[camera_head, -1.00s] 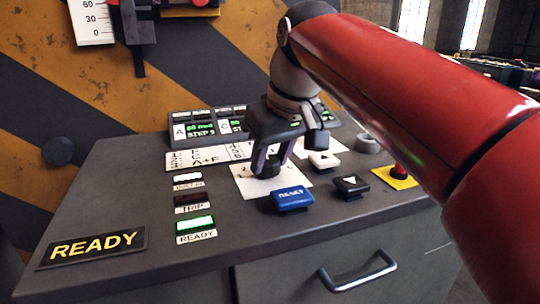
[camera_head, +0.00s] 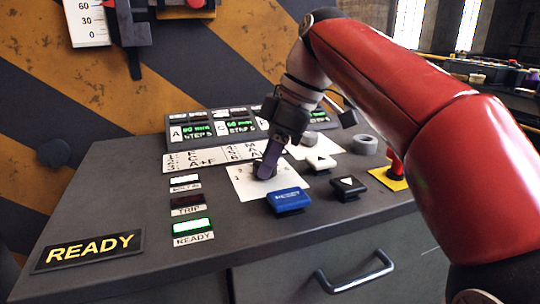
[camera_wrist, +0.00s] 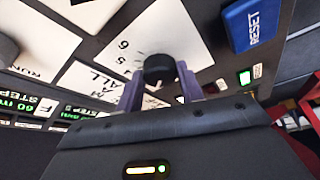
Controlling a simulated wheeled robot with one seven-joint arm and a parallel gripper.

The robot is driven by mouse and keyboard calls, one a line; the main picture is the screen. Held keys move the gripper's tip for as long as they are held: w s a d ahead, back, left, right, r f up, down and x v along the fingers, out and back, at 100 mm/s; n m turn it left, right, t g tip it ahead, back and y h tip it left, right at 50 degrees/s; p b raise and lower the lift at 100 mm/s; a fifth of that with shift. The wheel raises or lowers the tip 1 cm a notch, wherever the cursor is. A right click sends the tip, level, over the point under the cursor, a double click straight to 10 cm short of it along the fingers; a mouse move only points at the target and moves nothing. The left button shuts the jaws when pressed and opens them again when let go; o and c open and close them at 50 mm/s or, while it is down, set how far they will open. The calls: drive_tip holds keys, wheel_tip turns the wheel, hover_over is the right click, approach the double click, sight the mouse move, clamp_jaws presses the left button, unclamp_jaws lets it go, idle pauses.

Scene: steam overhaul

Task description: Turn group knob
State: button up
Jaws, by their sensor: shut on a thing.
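The group knob (camera_wrist: 158,68) is a small black round knob on a white numbered plate (camera_head: 286,181) on the console top. In the wrist view, the digits 5 and 6 show on the plate beside it. My gripper (camera_head: 268,168) is at the knob, its purple fingers pointing down. In the wrist view, my gripper (camera_wrist: 160,88) has one finger on each side of the knob and is shut on it. In the head view the fingers hide most of the knob.
A blue RESET button (camera_head: 288,200) is close in front of the plate. Black arrow button (camera_head: 348,188), white arrow button (camera_head: 320,161), grey knob (camera_head: 364,145) and red stop button (camera_head: 396,165) stand to the right. Lit displays (camera_head: 238,127) are behind.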

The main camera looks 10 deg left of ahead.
drive_tip(key=shift+n+g, duration=0.3)
drive_tip(key=shift+n, duration=0.4)
drive_tip(key=o, duration=1)
